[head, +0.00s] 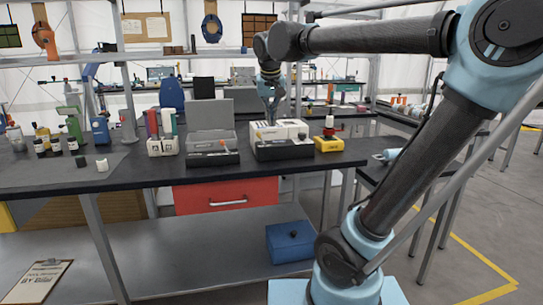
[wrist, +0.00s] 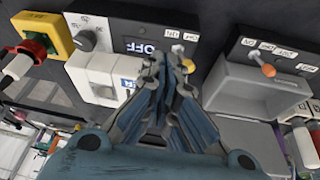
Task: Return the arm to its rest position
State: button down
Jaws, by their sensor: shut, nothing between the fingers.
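My arm reaches up from the right side of the head view and bends over toward the bench. My gripper (head: 271,112) points down above the white boxes (head: 279,131) on the bench. In the wrist view my gripper (wrist: 165,62) has its fingers drawn together, with nothing held between them. Beyond the fingertips is a dark panel (wrist: 133,30) with an OFF label. The fingers hide part of the white box (wrist: 93,75). I cannot tell the exact gap between the fingertips and the panel.
A yellow box (head: 329,145) with a red and white plug stands right of the panels. A grey open case (head: 211,137) stands to the left. A blue box (head: 290,242) sits on the lower shelf.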

jog(key=s+d+f, duration=0.6)
jog(key=s+f, duration=0.1)
jog(key=f, duration=0.2)
jog(key=s+d+f+g, duration=0.1)
jog(key=s+d+f, duration=0.5)
jog(key=f, duration=0.4)
jog(key=s+d+f+m+g, duration=0.1)
jog(key=s+d+f, duration=0.6)
jog(key=f, duration=0.2)
jog(key=shift+s+f, duration=0.35)
jog(key=shift+w+d, duration=0.1)
jog(key=shift+w, duration=0.05)
jog(key=shift+w+f, duration=0.2)
jog(key=shift+w, duration=0.15)
